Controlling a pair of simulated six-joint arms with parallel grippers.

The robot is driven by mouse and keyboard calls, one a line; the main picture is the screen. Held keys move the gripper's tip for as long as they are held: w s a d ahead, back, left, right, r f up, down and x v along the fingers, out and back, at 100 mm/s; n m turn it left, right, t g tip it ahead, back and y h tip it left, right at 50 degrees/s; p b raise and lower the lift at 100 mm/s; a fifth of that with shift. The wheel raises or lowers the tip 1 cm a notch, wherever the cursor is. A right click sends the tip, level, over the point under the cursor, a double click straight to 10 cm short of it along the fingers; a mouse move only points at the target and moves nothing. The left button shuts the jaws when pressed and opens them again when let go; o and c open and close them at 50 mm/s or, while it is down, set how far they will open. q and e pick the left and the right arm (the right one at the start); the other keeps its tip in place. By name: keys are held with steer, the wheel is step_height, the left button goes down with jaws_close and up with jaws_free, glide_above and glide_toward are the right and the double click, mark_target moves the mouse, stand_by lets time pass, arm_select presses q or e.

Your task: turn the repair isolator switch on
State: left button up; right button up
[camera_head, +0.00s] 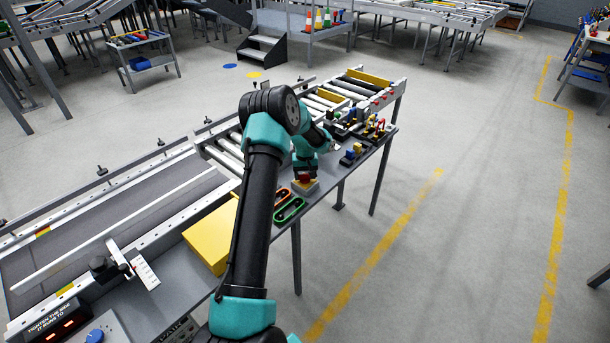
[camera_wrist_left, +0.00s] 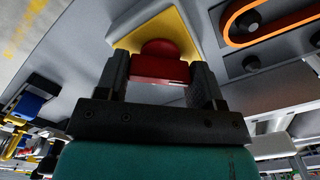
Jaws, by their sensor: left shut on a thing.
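The isolator switch is a red rotary knob (camera_wrist_left: 158,62) on a yellow plate (camera_wrist_left: 172,28). In the head view the red knob (camera_head: 306,179) is small and partly covered by my arm, above its yellow-edged base (camera_head: 306,188) on the grey bench. My left gripper (camera_wrist_left: 159,72) has one dark finger on each side of the knob and is shut on it. In the head view the left gripper (camera_head: 305,174) comes down on the switch from above. The knob's on and off marks cannot be read. My right gripper is not in view.
An orange-rimmed slot piece (camera_head: 281,197) and a green-rimmed one (camera_head: 290,209) lie beside the switch. Small blue and yellow parts (camera_head: 352,153) and a cluster of coloured parts (camera_head: 375,130) stand farther along. A yellow box (camera_head: 210,238) lies left of my arm. Roller conveyors run behind.

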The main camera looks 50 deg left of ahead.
mark_target(305, 174)
arm_select(q)
steer(key=m, duration=0.4)
steer(key=shift+m, duration=0.3)
steer(key=m, duration=0.4)
steer(key=shift+m, duration=0.4)
steer(key=o, duration=0.9)
step_height(305, 174, up, 18)
steer(key=shift+f, duration=0.25)
